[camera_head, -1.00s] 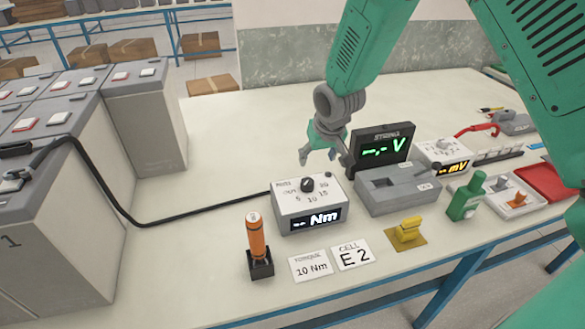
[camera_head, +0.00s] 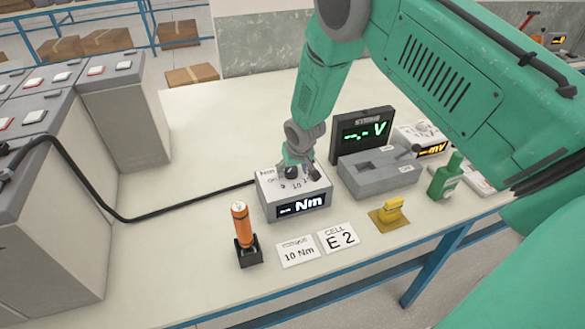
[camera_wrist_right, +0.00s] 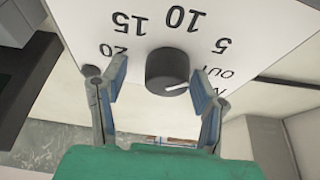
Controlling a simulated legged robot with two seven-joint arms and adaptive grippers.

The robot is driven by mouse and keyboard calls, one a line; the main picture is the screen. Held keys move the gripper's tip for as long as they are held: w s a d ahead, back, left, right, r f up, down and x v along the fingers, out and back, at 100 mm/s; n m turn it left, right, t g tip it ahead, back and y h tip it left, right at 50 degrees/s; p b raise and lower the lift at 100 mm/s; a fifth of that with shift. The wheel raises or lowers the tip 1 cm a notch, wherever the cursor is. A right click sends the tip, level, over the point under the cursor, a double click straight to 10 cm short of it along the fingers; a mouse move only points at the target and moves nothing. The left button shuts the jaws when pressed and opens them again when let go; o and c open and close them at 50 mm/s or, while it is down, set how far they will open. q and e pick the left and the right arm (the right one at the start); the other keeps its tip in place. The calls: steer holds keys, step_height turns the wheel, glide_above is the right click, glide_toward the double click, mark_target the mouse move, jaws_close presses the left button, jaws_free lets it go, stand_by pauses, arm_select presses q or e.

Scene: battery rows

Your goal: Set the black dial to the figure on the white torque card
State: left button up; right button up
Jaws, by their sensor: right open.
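The black dial (camera_wrist_right: 167,72) sits on the face of the white torque box (camera_head: 274,208). In the right wrist view its white pointer line points toward the lower right of the picture, below the 5 and near the OUT marking, not at 10. The box's display (camera_head: 301,205) reads "-- Nm". The white torque card (camera_head: 298,252) lies on the table in front of the box and reads 10 Nm. My right gripper (camera_wrist_right: 158,95) is open, one finger on each side of the dial, apart from it. In the head view the gripper covers part of the dial. My left gripper is not in view.
An orange screwdriver (camera_head: 240,225) stands in a black holder left of the cards. A CELL E 2 card (camera_head: 338,238), yellow block (camera_head: 391,212), grey tester (camera_head: 375,177) and green bottle (camera_head: 445,178) stand nearby. A black cable (camera_head: 150,218) runs to the box.

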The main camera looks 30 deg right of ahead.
steer(key=shift+a+r, duration=0.1)
steer(key=shift+a, duration=0.25)
steer(key=c, duration=0.3)
steer(key=shift+a, duration=0.15)
steer(key=c, duration=0.8)
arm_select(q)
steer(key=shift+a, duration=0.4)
arm_select(e)
steer(key=shift+c, duration=0.2)
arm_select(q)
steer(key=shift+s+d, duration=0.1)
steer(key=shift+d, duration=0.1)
arm_select(e)
steer(key=shift+d, duration=0.25)
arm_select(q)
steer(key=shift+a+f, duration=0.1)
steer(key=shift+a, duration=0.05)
arm_select(e)
steer(key=shift+a, duration=0.1)
